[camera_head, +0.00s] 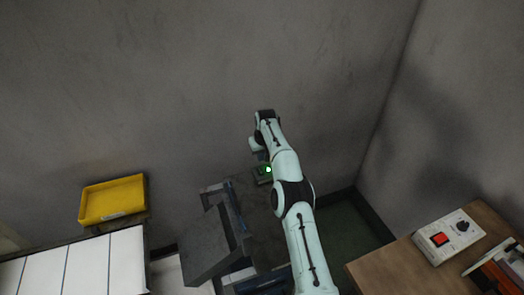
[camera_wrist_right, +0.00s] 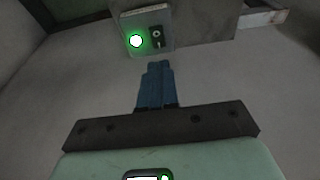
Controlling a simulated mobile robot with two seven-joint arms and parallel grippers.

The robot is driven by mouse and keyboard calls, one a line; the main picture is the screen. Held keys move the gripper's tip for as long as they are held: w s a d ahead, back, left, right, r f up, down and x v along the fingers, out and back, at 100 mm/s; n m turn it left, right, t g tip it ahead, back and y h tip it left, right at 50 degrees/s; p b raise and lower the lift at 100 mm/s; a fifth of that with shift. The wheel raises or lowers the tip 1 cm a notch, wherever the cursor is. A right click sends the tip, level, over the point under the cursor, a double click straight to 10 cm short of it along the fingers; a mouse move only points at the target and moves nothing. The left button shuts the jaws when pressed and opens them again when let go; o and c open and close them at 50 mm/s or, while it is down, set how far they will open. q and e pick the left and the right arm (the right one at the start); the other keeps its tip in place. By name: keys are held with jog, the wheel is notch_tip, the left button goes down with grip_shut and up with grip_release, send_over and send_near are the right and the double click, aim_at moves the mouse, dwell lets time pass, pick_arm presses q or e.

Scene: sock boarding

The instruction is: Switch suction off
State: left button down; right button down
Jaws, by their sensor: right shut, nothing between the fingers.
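A small grey switch box (camera_wrist_right: 147,47) shows at the top of the right wrist view. It carries a lit green lamp (camera_wrist_right: 136,41) and a black switch (camera_wrist_right: 157,36) beside it. The same switch box (camera_head: 262,178) shows in the head view, partly hidden by my right arm, with its green lamp lit. My right gripper (camera_wrist_right: 158,66) is shut and empty, its blue fingers together and pointing toward the box. A gap seems to show between fingertips and box. My left gripper is not in view.
A dark grey machine (camera_head: 205,245) stands beside the switch box. A yellow tray (camera_head: 113,200) and a white panelled surface (camera_head: 75,268) are at the left. A wooden table (camera_head: 385,270) at the right bears a white control box (camera_head: 449,236) with a red button. Walls close off the back and right.

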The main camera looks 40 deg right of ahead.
send_over(260, 172)
notch_tip(260, 172, down, 5)
jog(key=shift+s+r, duration=0.15)
jog(key=shift+r, duration=0.05)
jog(key=shift+s+a+f, duration=0.1)
jog(key=shift+s+f, duration=0.05)
jog(key=shift+f, duration=0.55)
jog(key=shift+s+f, duration=0.1)
jog(key=shift+f, duration=0.6)
